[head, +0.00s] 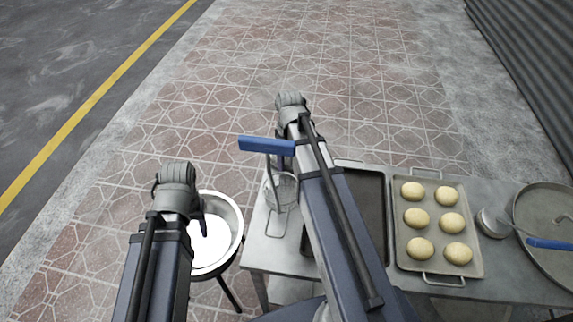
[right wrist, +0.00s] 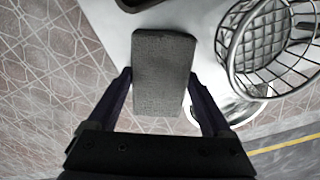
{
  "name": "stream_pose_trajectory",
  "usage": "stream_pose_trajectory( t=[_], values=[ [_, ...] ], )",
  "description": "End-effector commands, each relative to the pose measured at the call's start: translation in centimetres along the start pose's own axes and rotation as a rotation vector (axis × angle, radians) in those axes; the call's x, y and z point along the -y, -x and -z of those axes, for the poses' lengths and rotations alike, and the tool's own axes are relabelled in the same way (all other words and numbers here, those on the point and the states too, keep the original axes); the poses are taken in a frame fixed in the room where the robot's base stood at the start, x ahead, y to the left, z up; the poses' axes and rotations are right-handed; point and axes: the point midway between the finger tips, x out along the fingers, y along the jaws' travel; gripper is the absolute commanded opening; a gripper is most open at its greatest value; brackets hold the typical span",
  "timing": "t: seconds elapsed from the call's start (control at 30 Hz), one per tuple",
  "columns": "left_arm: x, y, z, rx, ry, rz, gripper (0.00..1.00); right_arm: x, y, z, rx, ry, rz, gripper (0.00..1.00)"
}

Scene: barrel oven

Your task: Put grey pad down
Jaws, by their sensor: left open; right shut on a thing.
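The grey pad (right wrist: 164,85) is a flat, rounded rectangular block in the right wrist view. My right gripper (right wrist: 160,80) is shut on it, with one finger against each side. Behind it are the pale grey table (right wrist: 110,22) and the patterned floor; whether it touches the table I cannot tell. In the head view my right arm hides both the pad and the right gripper. My left gripper (head: 203,225) is open and partly hidden by its own arm. It shows in front of a metal bowl (head: 234,215) with a white inside.
A wire basket (head: 283,189) stands beside a blue handle (head: 266,145) and also shows in the right wrist view (right wrist: 262,45). A dark tray (head: 372,205) and a tray (head: 437,200) of several dough balls lie right. A round pan (head: 530,210) is at far right.

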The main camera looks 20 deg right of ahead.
Motion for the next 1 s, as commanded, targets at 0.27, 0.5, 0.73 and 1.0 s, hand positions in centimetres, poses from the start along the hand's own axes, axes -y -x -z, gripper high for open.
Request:
stream_pose_trajectory(
  t=[0.27, 0.5, 0.73, 1.0],
  values=[
    [-0.02, -0.21, 0.01, 0.0, 0.0, 0.0, 0.5, -0.05, -0.21, -0.05, 0.0, 0.001, 0.0, 0.4],
    [-0.05, -0.49, 0.03, 0.0, 0.0, 0.0, 0.5, -0.04, -0.5, -0.04, 0.0, 0.001, 0.0, 0.94],
    [-0.05, -0.49, 0.03, 0.0, 0.0, 0.0, 0.5, -0.03, -0.5, -0.04, 0.0, 0.001, 0.0, 1.0],
    [0.02, 0.25, -0.01, 0.0, 0.0, 0.0, 0.5, 0.0, 0.25, 0.0, 0.0, 0.001, 0.0, 1.0]
  ],
)
